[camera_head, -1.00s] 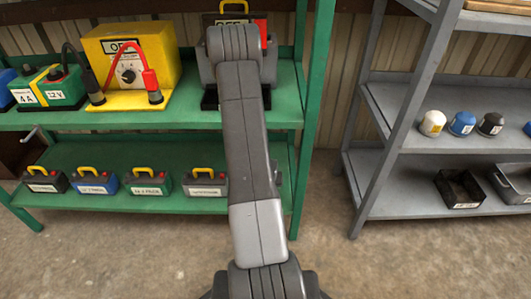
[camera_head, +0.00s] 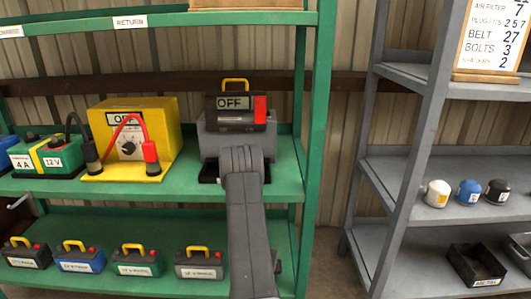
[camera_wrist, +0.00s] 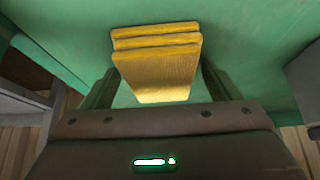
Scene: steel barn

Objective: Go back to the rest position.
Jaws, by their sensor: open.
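My gripper shows in the wrist view (camera_wrist: 157,92), with dark fingers apart on either side of a yellow ridged piece (camera_wrist: 157,60). Green shelf surface lies behind this piece; I cannot tell what it belongs to. In the head view my arm rises from the bottom and hides the gripper. Beyond the arm, a black unit (camera_head: 236,116) with a yellow handle, an OFF label and a red block stands at the grey housing on the shelf.
A yellow OFF box (camera_head: 160,127) with black and red clamps stands left on the green rack (camera_head: 300,180). Several handled batteries (camera_head: 137,262) line its lower shelf. The grey rack (camera_head: 410,165) at right holds small canisters (camera_head: 468,192) and a black bin (camera_head: 474,264).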

